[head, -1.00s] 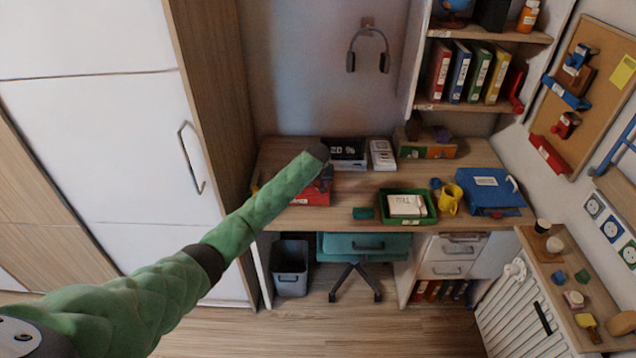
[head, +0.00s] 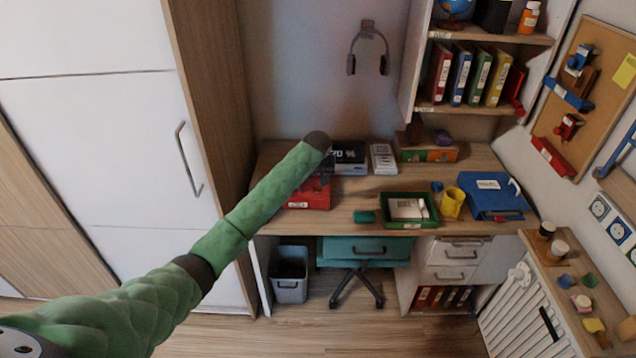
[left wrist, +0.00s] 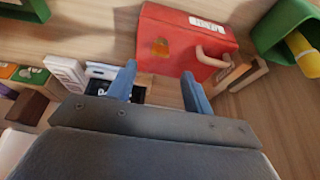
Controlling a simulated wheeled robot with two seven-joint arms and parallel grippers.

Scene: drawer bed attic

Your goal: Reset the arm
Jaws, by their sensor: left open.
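My left arm, in green covering, reaches from the lower left of the head view to above the desk (head: 350,216). Its dark end (head: 317,141) shows there, but the fingers are hidden. In the left wrist view my left gripper (left wrist: 157,85) has two blue fingers spread apart with nothing between them. Beyond them lies a red box (left wrist: 175,40) with a white label and a handle. The red box also shows on the desk in the head view (head: 312,196), partly behind the arm. My right gripper is not in view.
A green tray (head: 428,222), a yellow mug (head: 452,202) and a blue case (head: 488,193) stand on the desk. A teal chair (head: 365,250) and a grey bin (head: 290,275) are below it. A white wardrobe (head: 110,150) stands left. Headphones (head: 367,50) hang on the wall.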

